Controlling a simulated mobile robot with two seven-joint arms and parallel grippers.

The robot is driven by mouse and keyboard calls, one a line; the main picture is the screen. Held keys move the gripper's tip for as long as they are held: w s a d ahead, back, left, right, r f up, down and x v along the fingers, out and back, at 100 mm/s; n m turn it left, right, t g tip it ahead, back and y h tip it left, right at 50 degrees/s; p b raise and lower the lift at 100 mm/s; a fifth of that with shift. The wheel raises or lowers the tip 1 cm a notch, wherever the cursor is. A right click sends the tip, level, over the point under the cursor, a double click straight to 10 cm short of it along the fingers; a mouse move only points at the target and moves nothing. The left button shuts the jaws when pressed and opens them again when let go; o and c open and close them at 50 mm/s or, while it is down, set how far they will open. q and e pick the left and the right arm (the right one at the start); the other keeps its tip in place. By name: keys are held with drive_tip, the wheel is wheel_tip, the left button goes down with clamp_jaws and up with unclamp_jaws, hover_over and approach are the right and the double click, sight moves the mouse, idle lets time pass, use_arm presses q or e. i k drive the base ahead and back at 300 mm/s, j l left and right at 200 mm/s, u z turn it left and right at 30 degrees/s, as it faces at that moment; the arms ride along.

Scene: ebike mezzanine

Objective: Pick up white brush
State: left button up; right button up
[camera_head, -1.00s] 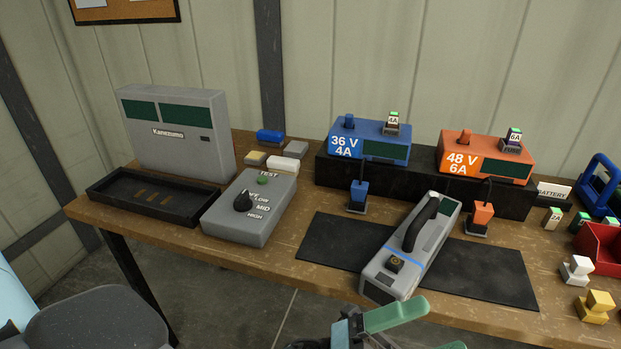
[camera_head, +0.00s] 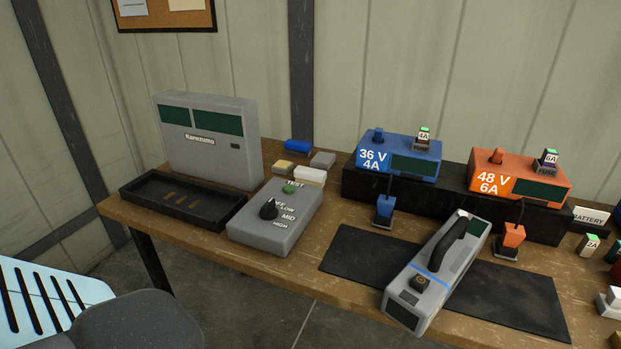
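No thing in view is clearly a brush. A small white block (camera_head: 309,176) lies on the workbench behind the grey test box, beside other small blocks; it is too small to tell if it has bristles. A white stepped piece (camera_head: 611,303) stands at the right edge of the picture, partly cut off. Neither of my grippers is in view.
The wooden workbench (camera_head: 200,258) holds a grey Kanezumo unit (camera_head: 210,142), a black tray (camera_head: 182,200), the test box (camera_head: 272,218), a blue charger (camera_head: 396,156), an orange charger (camera_head: 518,178) and a grey handled battery (camera_head: 436,275) on a black mat (camera_head: 350,250).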

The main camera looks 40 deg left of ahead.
sight(308, 176)
drive_tip(key=i+l, duration=0.5)
drive_tip(key=i+l+u, duration=0.1)
drive_tip(key=u, duration=1.55)
drive_tip(key=i+l, duration=0.05)
